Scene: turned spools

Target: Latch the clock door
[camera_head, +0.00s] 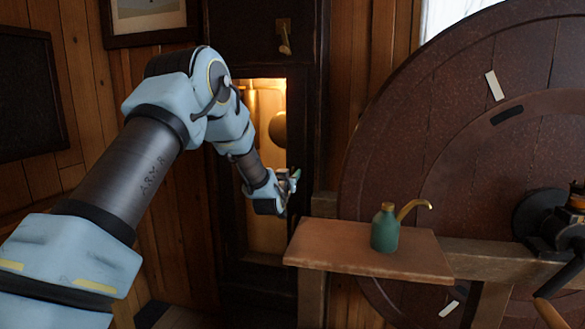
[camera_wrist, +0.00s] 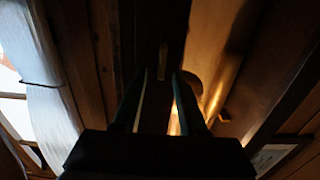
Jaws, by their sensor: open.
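The tall dark clock case (camera_head: 263,50) stands against the plank wall in the head view. Its lower front shows a lit opening with a round pendulum bob (camera_head: 278,130) and a brass cylinder (camera_head: 251,105) inside. A small brass latch (camera_head: 284,36) hangs on the case above the opening. I cannot clearly tell the door from the dark frame at the opening's right. My gripper (camera_head: 293,178) is in front of the opening's lower right side, below the latch.
A wooden shelf (camera_head: 330,252) juts out right of the case, close below my gripper, bearing a green oil can (camera_head: 385,232) with a brass spout. A large dark wheel (camera_head: 400,150) fills the right side. A framed picture (camera_head: 150,35) hangs on the wall at left.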

